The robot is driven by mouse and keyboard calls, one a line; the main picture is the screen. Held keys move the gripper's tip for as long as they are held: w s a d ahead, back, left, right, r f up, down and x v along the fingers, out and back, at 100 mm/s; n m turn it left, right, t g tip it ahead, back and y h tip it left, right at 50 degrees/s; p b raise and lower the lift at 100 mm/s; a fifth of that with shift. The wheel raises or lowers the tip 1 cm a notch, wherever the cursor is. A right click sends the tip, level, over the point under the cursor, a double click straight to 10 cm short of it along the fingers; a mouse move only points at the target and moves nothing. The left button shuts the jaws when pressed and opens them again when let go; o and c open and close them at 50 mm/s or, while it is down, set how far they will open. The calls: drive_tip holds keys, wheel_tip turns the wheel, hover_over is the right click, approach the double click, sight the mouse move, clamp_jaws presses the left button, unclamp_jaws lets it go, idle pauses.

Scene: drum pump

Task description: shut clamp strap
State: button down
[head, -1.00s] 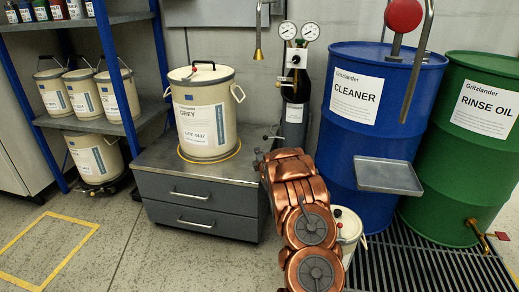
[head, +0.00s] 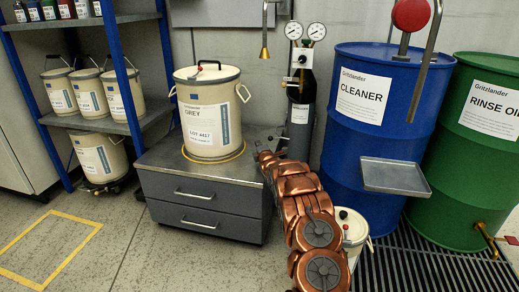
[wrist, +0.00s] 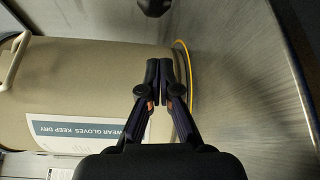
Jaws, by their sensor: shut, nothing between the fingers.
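No clamp strap can be made out for certain. The cream drum labelled GREY (head: 207,115) stands upright on a grey cabinet, with a dark-rimmed lid, a black lid handle and a small red part on top. In the wrist view the same drum (wrist: 85,80) fills the left side, with its paper label and wire handle. My gripper (wrist: 160,65) is shut and empty there, its tips just left of the yellow ring (wrist: 181,50) round the drum's base. Whether it touches the drum I cannot tell. In the head view my arm reaches to the right of the drum.
The grey cabinet (head: 205,213) has a bare metal top right of the drum. A dark gas cylinder (head: 300,122) with two gauges stands behind. A blue CLEANER drum (head: 370,205) with a tray (head: 395,179) stands right, beside a green drum (head: 470,185). Shelves with pails stand left.

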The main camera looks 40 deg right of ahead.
drive_tip(key=shift+x, duration=0.8)
drive_tip(key=shift+w+d+f+b, duration=0.1)
drive_tip(key=shift+w+d+b, duration=0.05)
drive_tip(key=shift+w+b, duration=0.2)
drive_tip(key=shift+s+d+r+b, duration=0.25)
drive_tip(key=shift+s+d+r, duration=0.05)
drive_tip(key=shift+s+d, duration=0.4)
drive_tip(key=shift+s+d+r+b, duration=0.2)
drive_tip(key=shift+s+d+r, duration=0.05)
drive_tip(key=shift+s+d, duration=0.45)
drive_tip(key=shift+s, duration=0.15)
